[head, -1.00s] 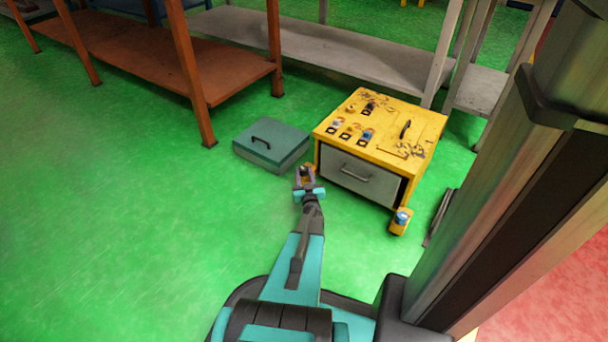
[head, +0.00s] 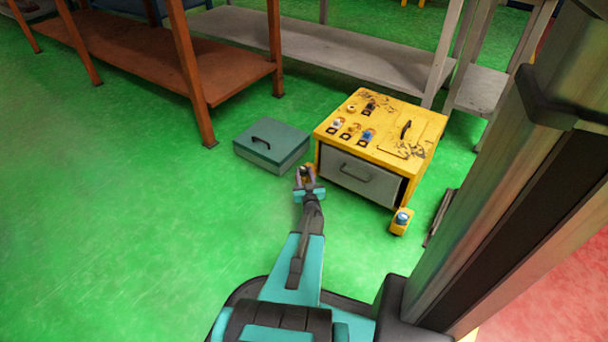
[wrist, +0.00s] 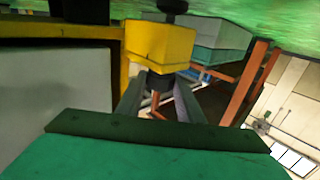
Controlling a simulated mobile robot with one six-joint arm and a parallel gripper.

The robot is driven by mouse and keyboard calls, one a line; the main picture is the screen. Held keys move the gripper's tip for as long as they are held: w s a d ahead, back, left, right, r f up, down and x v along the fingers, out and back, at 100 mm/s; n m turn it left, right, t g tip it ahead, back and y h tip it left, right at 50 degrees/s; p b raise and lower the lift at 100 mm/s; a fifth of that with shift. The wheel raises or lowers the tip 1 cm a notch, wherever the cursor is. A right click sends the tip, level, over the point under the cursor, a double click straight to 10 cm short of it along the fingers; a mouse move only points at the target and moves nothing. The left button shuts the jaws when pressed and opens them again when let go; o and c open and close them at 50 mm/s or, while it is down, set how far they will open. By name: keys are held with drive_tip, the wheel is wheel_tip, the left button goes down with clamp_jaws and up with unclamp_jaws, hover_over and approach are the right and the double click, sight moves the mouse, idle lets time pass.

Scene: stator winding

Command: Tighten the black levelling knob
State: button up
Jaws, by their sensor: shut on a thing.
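The yellow cabinet (head: 345,150) with a grey drawer front stands on the green floor. In the wrist view, a yellow corner bracket (wrist: 160,45) juts from the cabinet's side. The black levelling knob (wrist: 160,80) shows at this bracket, between my two fingers. My gripper (head: 305,173) is low at the cabinet's front left corner. In the wrist view, my gripper (wrist: 160,95) is shut on the knob, one finger on each side. The knob's far side is hidden, and in the head view the knob cannot be made out.
A grey-green case (head: 271,146) with a black handle lies close left of the cabinet. Another yellow bracket (head: 401,222) is at the front right corner. An orange shelf (head: 140,62) and a grey shelf (head: 320,48) stand behind. Floor to the left is clear.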

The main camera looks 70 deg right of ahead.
drive_tip(key=shift+w+a+f, duration=0.1)
drive_tip(key=shift+w, duration=0.25)
drive_tip(key=o, duration=0.9)
drive_tip(key=shift+o, duration=0.8)
drive_tip(key=shift+s, duration=0.15)
drive_tip(key=shift+s, duration=0.1)
drive_tip(key=p+v, duration=0.4)
drive_tip(key=v, duration=0.9)
drive_tip(key=shift+a, duration=0.3)
drive_tip(key=shift+s, duration=0.1)
